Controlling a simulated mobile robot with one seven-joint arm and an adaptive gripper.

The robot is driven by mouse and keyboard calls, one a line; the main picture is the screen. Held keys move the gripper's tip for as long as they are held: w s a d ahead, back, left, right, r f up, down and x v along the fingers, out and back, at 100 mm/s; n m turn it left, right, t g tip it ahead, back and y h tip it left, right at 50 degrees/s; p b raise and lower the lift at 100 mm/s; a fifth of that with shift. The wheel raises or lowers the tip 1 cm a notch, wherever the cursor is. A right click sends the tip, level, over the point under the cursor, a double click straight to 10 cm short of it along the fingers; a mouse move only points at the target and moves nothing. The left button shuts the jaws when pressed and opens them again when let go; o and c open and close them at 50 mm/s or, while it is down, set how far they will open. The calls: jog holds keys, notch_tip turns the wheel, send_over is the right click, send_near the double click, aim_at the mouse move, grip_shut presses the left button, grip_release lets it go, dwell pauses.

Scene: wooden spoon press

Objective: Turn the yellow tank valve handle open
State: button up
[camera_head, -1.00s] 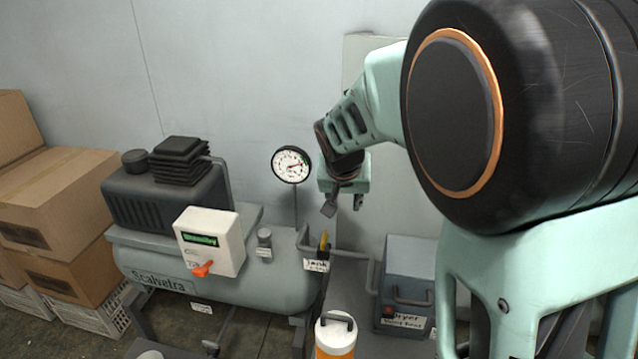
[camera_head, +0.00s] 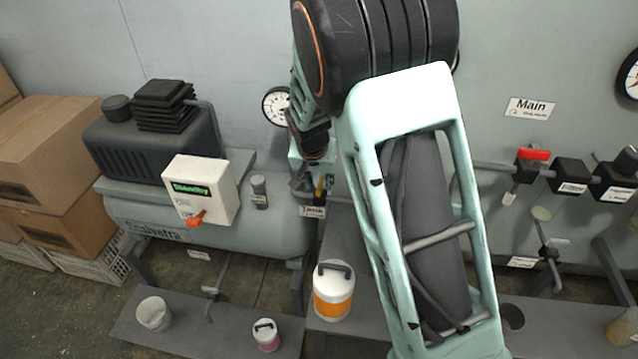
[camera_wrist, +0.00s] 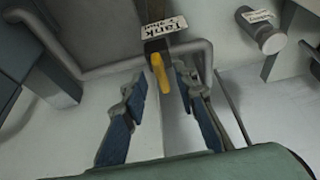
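The yellow tank valve handle (camera_wrist: 160,73) shows in the wrist view, sticking out from a dark valve body below a white "Tank" label (camera_wrist: 163,27). In the head view the handle (camera_head: 319,187) stands upright just above the Tank label (camera_head: 312,211), at the right end of the compressor tank. My gripper (camera_wrist: 163,82) is open, with one blue-padded finger on each side of the handle. The fingers look apart from it. In the head view my gripper (camera_head: 302,180) is beside the handle, partly hidden by my arm.
The grey compressor tank (camera_head: 215,226) carries a white control box (camera_head: 200,190) with an orange lever. Bent grey pipe (camera_wrist: 100,68) runs close to the valve. A gauge (camera_head: 276,106) stands behind. An orange-and-white container (camera_head: 333,292) sits below. A red-handled main valve (camera_head: 534,154) is at right.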

jog(key=shift+x, duration=0.9)
grip_shut()
